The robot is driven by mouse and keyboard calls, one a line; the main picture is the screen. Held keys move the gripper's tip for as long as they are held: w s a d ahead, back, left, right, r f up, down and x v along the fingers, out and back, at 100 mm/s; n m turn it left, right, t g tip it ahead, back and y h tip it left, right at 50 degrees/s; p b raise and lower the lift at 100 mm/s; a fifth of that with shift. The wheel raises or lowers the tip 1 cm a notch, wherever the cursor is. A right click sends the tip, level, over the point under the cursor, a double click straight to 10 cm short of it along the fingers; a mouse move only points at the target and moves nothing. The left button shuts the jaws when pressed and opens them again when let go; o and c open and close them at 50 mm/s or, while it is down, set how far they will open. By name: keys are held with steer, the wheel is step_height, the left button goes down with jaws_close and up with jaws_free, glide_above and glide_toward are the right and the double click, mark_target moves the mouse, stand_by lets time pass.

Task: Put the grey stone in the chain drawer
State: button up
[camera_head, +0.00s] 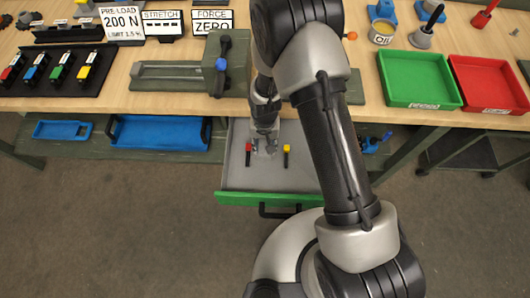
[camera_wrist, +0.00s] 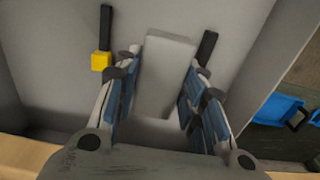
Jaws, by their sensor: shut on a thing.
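The chain drawer (camera_head: 235,197) is pulled open below the workbench, with a green front and a grey inside. My gripper (camera_head: 265,143) reaches down into it from above. In the wrist view my gripper (camera_wrist: 157,100) has its two blue-padded fingers on either side of the grey stone (camera_wrist: 166,70), a pale block, and is shut on it. The stone is over the drawer's grey floor; I cannot tell whether it touches it. In the head view the gripper and arm mostly hide the stone.
In the drawer, a red-ended piece (camera_head: 249,153) and a yellow-ended piece (camera_head: 287,154) with black shafts flank my gripper. A green tray (camera_head: 420,101) and a red tray (camera_head: 492,106) stand on the bench at right. A blue tray (camera_head: 160,147) is below the bench at left.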

mark_target(265, 152)
steer(key=shift+f+b, duration=0.65)
steer(key=shift+f, duration=1.9)
steer(key=shift+f, duration=0.2)
steer(key=o, duration=1)
steer(key=shift+r, duration=0.15)
